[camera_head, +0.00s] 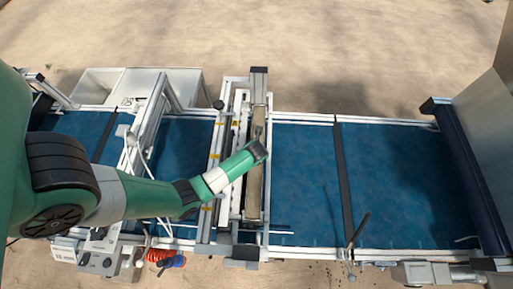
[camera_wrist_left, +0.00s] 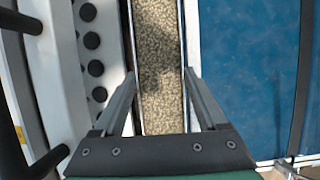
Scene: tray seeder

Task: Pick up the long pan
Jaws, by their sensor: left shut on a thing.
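The long pan (camera_head: 254,195) is a narrow trough lying lengthwise across the seeder, right of the white frame. In the left wrist view its thin metal rim (camera_wrist_left: 184,45) borders a bed of tan, grainy seed. My left gripper (camera_head: 260,138) reaches over it from the left, near its middle. In the left wrist view the fingers of my left gripper (camera_wrist_left: 160,75) lie along both long sides of the pan, shut on it. The gripper's hand hides part of the pan in the head view. My right gripper is not in view.
The blue conveyor belt (camera_head: 390,180) runs left and right of the seeder, with a dark bar (camera_head: 344,180) across it on the right. A white bin (camera_head: 100,85) stands behind at left. A control box (camera_head: 98,262) and red coil (camera_head: 158,255) are at the front.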

